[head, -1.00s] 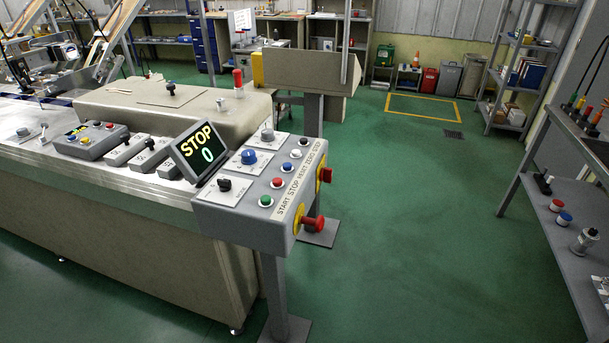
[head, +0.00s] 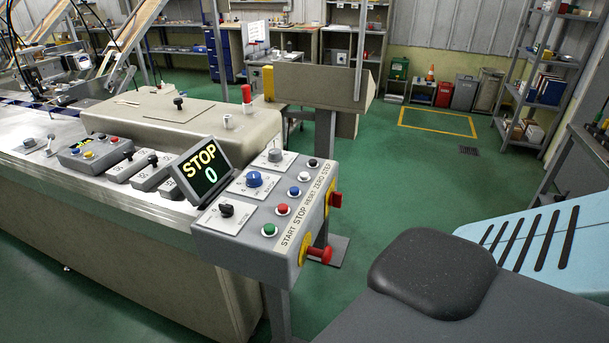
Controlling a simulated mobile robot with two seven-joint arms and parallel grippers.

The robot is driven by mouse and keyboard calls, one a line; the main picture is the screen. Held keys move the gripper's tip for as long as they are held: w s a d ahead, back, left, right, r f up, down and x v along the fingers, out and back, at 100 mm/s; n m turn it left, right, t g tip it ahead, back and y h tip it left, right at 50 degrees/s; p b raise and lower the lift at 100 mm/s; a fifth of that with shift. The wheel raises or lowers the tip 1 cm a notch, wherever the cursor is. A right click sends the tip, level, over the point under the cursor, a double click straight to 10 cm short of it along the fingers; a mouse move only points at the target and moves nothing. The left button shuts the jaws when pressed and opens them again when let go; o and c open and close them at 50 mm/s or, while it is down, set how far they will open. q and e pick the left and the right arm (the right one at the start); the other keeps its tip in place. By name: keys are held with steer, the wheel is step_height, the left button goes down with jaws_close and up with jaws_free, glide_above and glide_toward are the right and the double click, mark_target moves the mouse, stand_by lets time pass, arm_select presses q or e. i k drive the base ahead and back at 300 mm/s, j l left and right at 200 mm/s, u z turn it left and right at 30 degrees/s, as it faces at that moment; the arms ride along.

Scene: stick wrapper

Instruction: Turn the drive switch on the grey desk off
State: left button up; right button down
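The grey desk (head: 262,238) is a sloped control box on a post at the end of the long machine. On its top are a black knob (head: 226,210) on a white plate, a blue knob (head: 254,179) and a grey knob (head: 274,155). On its right end are a red switch (head: 335,200) on yellow and a red mushroom button (head: 320,254). The labels by the knobs are too small to read, so I cannot tell which control is the drive switch. The screen (head: 201,171) reads "STOP 0". Neither gripper is in view.
A large grey and light-blue part of my own arm fills the lower right, right of the desk. A second panel (head: 91,152) with a small display lies on the machine at left. Green floor (head: 400,185) is free beyond the desk. A shelf rack (head: 540,85) stands at the far right.

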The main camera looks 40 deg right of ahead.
mark_target(335, 200)
steer(key=l+u, duration=0.7)
steer(key=l, duration=0.15)
steer(key=l+u, duration=0.2)
steer(key=l, duration=0.3)
steer(key=k+l+u, duration=0.2)
steer(key=l, duration=0.25)
steer(key=l+u, duration=0.15)
steer(key=l, duration=0.3)
steer(key=k+l+u, duration=0.2)
steer(key=l, duration=0.25)
steer(key=k+l, duration=0.1)
steer(key=l, duration=0.3)
steer(key=k+l, duration=0.15)
steer(key=l, duration=0.25)
steer(key=k+l, duration=0.1)
steer(key=l, duration=0.3)
steer(key=k+l+u, duration=0.1)
steer(key=l, duration=0.3)
steer(key=k+l, duration=0.15)
steer(key=l, duration=0.25)
steer(key=k+l, duration=0.15)
steer(key=l, duration=0.2)
steer(key=k+l, duration=0.1)
steer(key=l, duration=0.3)
